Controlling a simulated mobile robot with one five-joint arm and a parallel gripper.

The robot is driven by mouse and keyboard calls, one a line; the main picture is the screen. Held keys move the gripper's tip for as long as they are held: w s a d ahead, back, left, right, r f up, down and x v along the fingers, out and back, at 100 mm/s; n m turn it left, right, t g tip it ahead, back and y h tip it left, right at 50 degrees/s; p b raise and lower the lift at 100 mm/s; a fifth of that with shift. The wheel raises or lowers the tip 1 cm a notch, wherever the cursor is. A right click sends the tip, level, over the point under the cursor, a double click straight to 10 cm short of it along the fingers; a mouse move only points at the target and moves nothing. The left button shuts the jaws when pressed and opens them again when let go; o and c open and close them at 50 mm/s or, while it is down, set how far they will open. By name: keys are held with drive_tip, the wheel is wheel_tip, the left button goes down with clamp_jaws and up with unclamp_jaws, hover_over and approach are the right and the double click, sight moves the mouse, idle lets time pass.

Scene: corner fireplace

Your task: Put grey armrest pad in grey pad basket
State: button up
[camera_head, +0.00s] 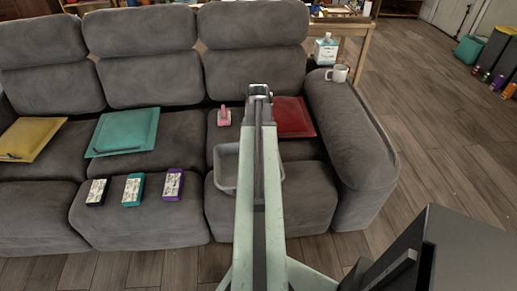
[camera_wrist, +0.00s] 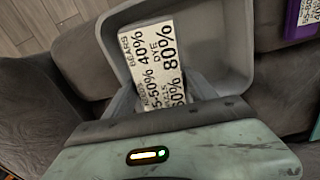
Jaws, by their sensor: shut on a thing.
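My gripper (camera_wrist: 163,92) is shut on a block-shaped pad with a white printed label (camera_wrist: 150,58), which I take for the grey armrest pad; its own colour hardly shows. The pad is over or inside the grey basket (camera_wrist: 236,55), a shallow tray; I cannot tell whether it touches the floor of it. In the head view, the grey basket (camera_head: 226,168) sits on the right sofa seat, partly behind my arm. My gripper and the held pad are hidden there.
Black (camera_head: 97,191), teal (camera_head: 133,190) and purple (camera_head: 173,184) labelled pads lie on the middle seat's front. A pink object (camera_head: 224,117) and red tray (camera_head: 296,118) are behind the basket. Teal (camera_head: 125,131) and yellow (camera_head: 30,138) trays lie left. A mug (camera_head: 338,73) stands on the armrest.

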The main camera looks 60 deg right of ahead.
wheel_tip(320, 180, down, 10)
drive_tip(key=b, duration=0.9)
drive_tip(key=shift+r, duration=0.2)
drive_tip(key=o, duration=1.5)
drive_tip(key=shift+c, duration=0.2)
wheel_tip(320, 180, up, 8)
drive_tip(key=p, duration=0.8)
